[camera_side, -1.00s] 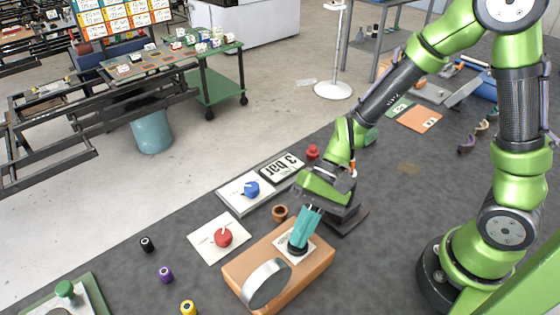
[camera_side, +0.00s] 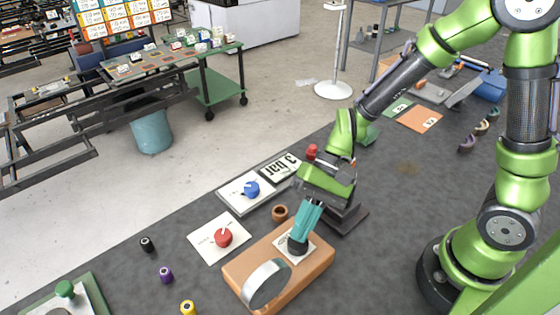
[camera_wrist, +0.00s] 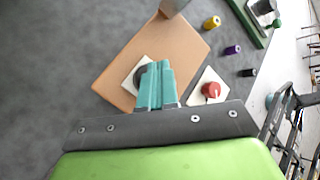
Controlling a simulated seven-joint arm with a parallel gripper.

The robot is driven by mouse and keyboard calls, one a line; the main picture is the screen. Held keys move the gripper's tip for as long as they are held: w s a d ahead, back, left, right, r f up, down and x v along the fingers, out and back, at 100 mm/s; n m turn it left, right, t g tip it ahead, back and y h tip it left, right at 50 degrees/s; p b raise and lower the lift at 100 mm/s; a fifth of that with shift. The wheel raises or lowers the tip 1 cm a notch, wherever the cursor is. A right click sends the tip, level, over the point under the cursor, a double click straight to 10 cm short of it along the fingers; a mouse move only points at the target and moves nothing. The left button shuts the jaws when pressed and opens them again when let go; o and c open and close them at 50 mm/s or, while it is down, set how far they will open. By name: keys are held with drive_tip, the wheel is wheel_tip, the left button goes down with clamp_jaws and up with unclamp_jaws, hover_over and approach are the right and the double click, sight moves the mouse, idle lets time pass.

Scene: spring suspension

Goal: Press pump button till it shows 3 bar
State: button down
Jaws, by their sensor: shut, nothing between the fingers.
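The pump is an orange-brown block (camera_side: 312,262) with a round gauge (camera_side: 267,284) at its front and a black button (camera_side: 298,244) on a white plate (camera_side: 284,247). The gauge's reading cannot be made out. My gripper (camera_side: 300,236) has teal fingers, shut with nothing between them. Its tips point down at the black button and seem to touch it; how far the button is pressed cannot be told. In the wrist view the teal fingers (camera_wrist: 153,78) cover part of the button, on the block (camera_wrist: 122,62).
A red knob (camera_side: 223,237) and a blue knob (camera_side: 252,189) sit on white plates left of the block. Black (camera_side: 147,244), purple (camera_side: 166,275) and yellow (camera_side: 188,308) cylinders stand at left.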

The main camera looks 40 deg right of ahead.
drive_tip(key=shift+r, duration=0.15)
drive_tip(key=shift+r, duration=2.55)
drive_tip(key=shift+d+f, duration=0.25)
drive_tip(key=shift+f, duration=0.05)
drive_tip(key=s+d+r+n+t+h, duration=0.2)
drive_tip(key=d+r+t+h, duration=0.5)
drive_tip(key=d, duration=0.8)
wheel_tip(320, 180, up, 4)
drive_tip(key=shift+d+n+t, duration=0.3)
drive_tip(key=shift+d+t, duration=0.1)
drive_tip(key=shift+t, duration=0.7)
